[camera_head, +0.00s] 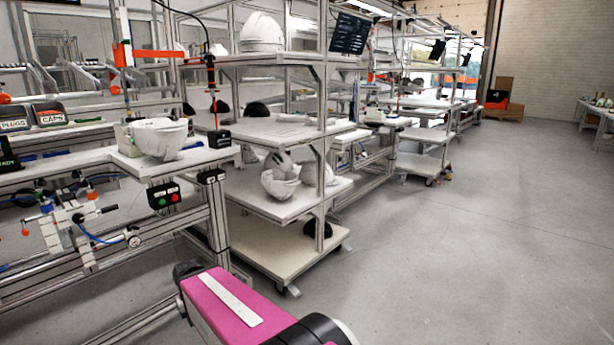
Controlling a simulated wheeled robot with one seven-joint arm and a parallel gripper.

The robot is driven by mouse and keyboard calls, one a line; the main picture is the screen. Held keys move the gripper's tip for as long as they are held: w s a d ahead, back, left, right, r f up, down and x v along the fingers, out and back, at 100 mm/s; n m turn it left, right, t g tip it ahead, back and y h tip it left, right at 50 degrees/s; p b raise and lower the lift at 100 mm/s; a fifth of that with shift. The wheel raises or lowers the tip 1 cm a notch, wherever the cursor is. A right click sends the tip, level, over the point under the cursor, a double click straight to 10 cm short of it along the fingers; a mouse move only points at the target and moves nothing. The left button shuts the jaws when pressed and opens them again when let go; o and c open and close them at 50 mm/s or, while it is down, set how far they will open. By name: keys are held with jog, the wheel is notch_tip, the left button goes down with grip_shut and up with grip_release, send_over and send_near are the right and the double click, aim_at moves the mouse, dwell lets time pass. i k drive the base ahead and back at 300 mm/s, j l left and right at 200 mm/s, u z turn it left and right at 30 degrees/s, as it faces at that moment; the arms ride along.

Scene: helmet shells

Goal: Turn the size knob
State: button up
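A white helmet shell (160,138) rests on the grey bench top (200,158) at the left, apparently with its opening up. I cannot make out a size knob on it or elsewhere; any knob is too small or hidden. My pink arm link shows at the bottom centre, in front of the bench and well apart from the shell. My gripper is not visible in this view.
A button box (163,196) with green and red buttons hangs at the bench's front edge. A wheeled rack (270,250) holding more white shells (280,183) stands right of the bench. Bins marked PLUGS and CAPS (50,116) are at far left. The floor (470,230) at right is clear.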

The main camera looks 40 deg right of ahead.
aim_at(79, 217)
jog(key=i+l+z, duration=0.45)
jog(key=z, duration=0.3)
jog(key=i+l+z, duration=0.1)
jog(key=i+z, duration=0.25)
jog(key=i, duration=0.45)
jog(key=k+u, duration=0.2)
jog(key=u, duration=0.15)
jog(key=k+u, duration=0.45)
jog(key=u, duration=0.25)
